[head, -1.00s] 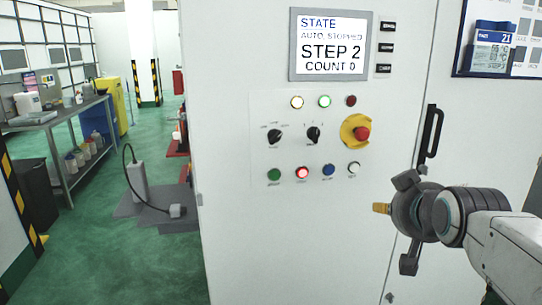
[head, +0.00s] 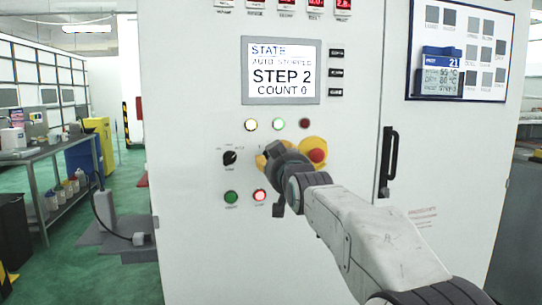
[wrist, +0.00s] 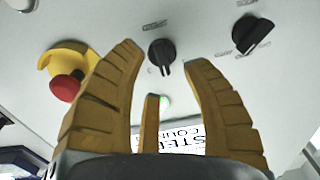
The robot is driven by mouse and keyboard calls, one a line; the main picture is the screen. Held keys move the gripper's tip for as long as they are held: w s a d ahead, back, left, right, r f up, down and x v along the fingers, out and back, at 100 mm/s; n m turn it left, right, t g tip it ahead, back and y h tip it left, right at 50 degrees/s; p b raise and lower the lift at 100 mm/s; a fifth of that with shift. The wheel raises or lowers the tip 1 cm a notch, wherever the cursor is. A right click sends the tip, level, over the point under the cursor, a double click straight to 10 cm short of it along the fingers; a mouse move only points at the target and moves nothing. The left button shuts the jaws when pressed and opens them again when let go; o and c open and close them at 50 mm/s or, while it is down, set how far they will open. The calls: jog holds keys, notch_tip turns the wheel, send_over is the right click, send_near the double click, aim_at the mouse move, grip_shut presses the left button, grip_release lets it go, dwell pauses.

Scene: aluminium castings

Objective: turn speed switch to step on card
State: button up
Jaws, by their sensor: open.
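The speed switch appears to be the black knob (wrist: 162,52) between my fingertips in the wrist view; its ridge runs roughly up and down there. In the head view my gripper hides it. My gripper (head: 262,157) is open, its yellow fingers (wrist: 100,100) spread either side of the knob, and I cannot tell whether they touch it. The card (head: 441,72) sits in a blue holder on the board at right; it shows 21, temperatures and a small bottom line that is hard to read. The screen (head: 280,70) reads AUTO STOPPED, STEP 2, COUNT 0.
Another black knob (head: 230,157) is left of my gripper. The red emergency stop (head: 317,155) on its yellow base is close on the right. Lamps (head: 250,124) sit above, and green (head: 231,197) and red (head: 259,195) buttons below. A black door handle (head: 389,160) is further right.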

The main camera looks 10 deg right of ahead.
jog(key=shift+w+p, duration=0.3)
jog(key=shift+w, duration=1.2)
grip_shut()
